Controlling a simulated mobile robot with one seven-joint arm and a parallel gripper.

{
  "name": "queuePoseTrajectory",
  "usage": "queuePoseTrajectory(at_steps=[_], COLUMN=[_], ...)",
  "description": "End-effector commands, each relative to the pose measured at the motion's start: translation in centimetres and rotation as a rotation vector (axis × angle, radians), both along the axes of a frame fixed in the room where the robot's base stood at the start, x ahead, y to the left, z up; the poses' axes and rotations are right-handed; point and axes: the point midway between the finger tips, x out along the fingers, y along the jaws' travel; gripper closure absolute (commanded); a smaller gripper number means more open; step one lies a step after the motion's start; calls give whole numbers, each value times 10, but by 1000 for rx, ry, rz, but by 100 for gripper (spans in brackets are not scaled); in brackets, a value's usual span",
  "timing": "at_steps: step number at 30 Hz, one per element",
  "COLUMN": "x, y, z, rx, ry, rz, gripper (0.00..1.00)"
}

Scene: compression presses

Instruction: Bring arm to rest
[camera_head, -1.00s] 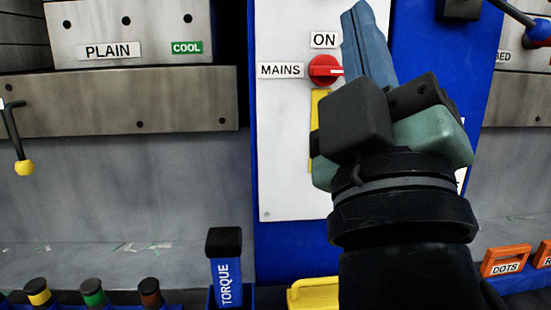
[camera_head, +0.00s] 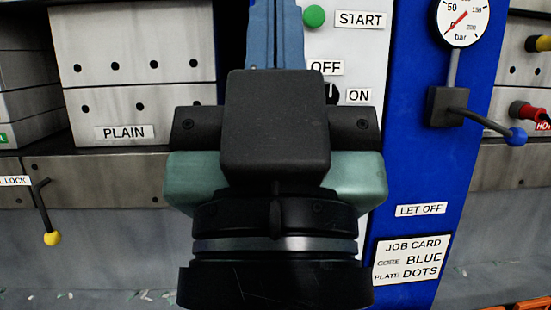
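My gripper (camera_head: 276,10) points up in the middle of the picture, in front of the machine. Its blue fingers lie close together and look shut, with nothing seen between them. Their tips reach the top edge of the picture. My gripper's dark and teal body hides part of the white control panel (camera_head: 365,60) and the press front behind it.
The panel has a green START button (camera_head: 314,16) and an OFF/ON switch (camera_head: 331,93), partly hidden. At right are a gauge (camera_head: 462,18), a blue-tipped lever (camera_head: 516,136) and a job card (camera_head: 411,258). A yellow-knobbed lever (camera_head: 52,238) hangs at left.

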Motion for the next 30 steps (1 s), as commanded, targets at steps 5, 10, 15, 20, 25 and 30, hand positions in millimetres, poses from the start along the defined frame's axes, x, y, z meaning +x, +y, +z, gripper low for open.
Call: queuePoseTrajectory(at_steps=[5,10,15,20,25,30], x=[0,0,0,0,0,0], y=[0,0,0,1,1,1], z=[73,124,157,168,167,167], rx=[-1,-1,-1,-1,-1,-1], ry=[0,0,1,1,0,0], rz=[1,1,1,1,1,1], gripper=[100,100,100,100,100,100])
